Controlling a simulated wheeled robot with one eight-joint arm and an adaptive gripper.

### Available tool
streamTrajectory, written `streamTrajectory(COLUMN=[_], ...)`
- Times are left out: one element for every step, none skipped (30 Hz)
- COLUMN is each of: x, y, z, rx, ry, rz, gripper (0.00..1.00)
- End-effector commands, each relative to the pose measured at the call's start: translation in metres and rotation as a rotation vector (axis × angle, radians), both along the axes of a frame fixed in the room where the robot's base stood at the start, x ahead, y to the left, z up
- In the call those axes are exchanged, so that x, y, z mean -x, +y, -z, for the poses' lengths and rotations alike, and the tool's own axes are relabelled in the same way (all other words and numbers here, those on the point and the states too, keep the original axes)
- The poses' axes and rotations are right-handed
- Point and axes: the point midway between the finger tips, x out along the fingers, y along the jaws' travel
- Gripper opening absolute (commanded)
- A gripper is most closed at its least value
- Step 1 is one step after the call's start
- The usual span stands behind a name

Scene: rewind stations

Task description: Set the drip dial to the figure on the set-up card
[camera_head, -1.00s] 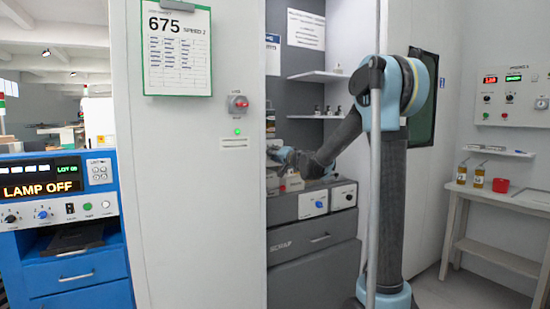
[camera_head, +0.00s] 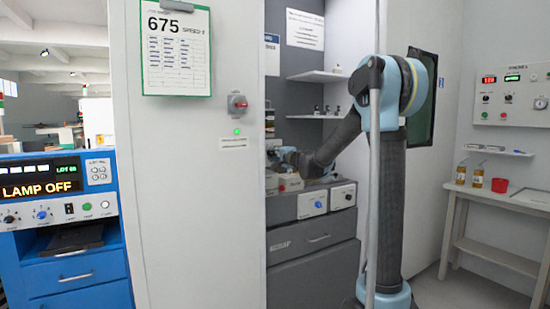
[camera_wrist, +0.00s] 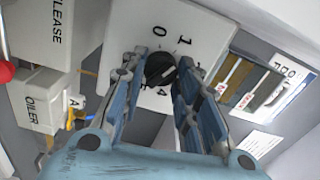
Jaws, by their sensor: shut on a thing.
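The drip dial (camera_wrist: 160,69) is a dark round knob on a white plate in the wrist view. The figures 0, 1 and 4 show around it; other figures are hidden behind a finger. A pale line on the knob points to the right of the picture. My gripper (camera_wrist: 157,75) has its two blue fingers closed on either side of the knob. In the head view my gripper (camera_head: 283,156) is small inside the grey bay, and the dial cannot be made out. The set-up card (camera_head: 176,75) hangs on the white wall, headed 675; its smaller lines are too small to read.
A white box marked OILER (camera_wrist: 38,108) is left of the dial in the wrist view. Below the bay's worktop, white control boxes (camera_head: 312,204) carry knobs. A shelf (camera_head: 318,76) hangs above. A red switch (camera_head: 238,103) is on the wall.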

Motion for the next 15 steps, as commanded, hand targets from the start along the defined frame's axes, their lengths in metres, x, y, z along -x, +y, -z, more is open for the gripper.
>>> streamTrajectory(x=[0.0006,0.0007,0.0008,0.001,0.001,0.0011,0.0012,0.0013,0.0013,0.0015,0.0015,0.0015,0.0016,0.0016,0.0015], y=[-0.0025,-0.0025,-0.0023,-0.0023,-0.0022,-0.0022,-0.0021,-0.002,-0.002,-0.0019,-0.0019,-0.0019,-0.0018,-0.0016,-0.0015], z=[0.0022,0.0022,0.0023,0.0023,0.0024,0.0024,0.0024,0.0024,0.0024,0.0024,0.0024,0.0024,0.0024,0.0024,0.0022], rx=[0.0,-0.001,-0.002,-0.002,-0.002,-0.003,-0.002,-0.002,-0.002,-0.002,-0.002,-0.002,-0.002,-0.002,-0.002], ry=[0.002,0.002,0.003,0.003,0.003,0.003,0.002,0.002,0.002,0.002,0.002,0.002,0.002,0.002,0.002], rz=[0.005,0.004,0.004,0.004,0.004,0.003,0.003,0.003,0.003,0.003,0.003,0.002,0.002,0.002,0.002], gripper=[0.05,0.05,0.06,0.06,0.06,0.06,0.06,0.06,0.06,0.06,0.06,0.06,0.36,0.43,0.49])
